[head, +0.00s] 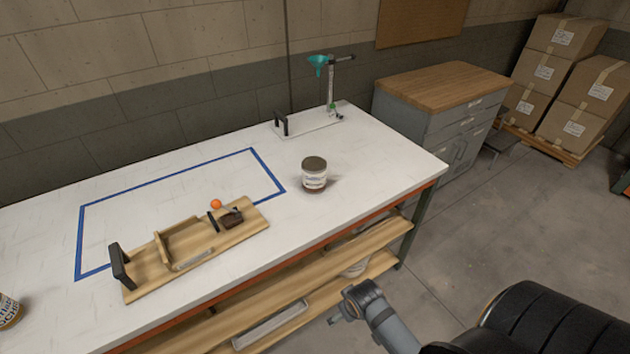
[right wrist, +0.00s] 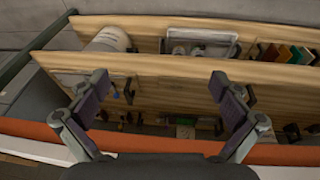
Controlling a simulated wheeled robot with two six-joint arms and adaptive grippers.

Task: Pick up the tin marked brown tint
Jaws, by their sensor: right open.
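A round tin or jar (head: 314,178) with a dark lid and a white label stands upright on the white table; its label is too small to read. Another labelled tin (head: 8,311) is cut off at the left edge, with only part of its lettering showing. I cannot tell whether either is the brown tint. My right gripper (right wrist: 160,80) is open and empty in the right wrist view, facing the shelves below the tabletop. In the head view my right gripper (head: 337,319) is low, in front of the table and apart from both tins. My left gripper is out of view.
A stand with a green funnel (head: 318,62) is at the back. Wooden shelves (head: 225,333) below hold a tray (right wrist: 203,42) and a whitish container (right wrist: 108,40).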

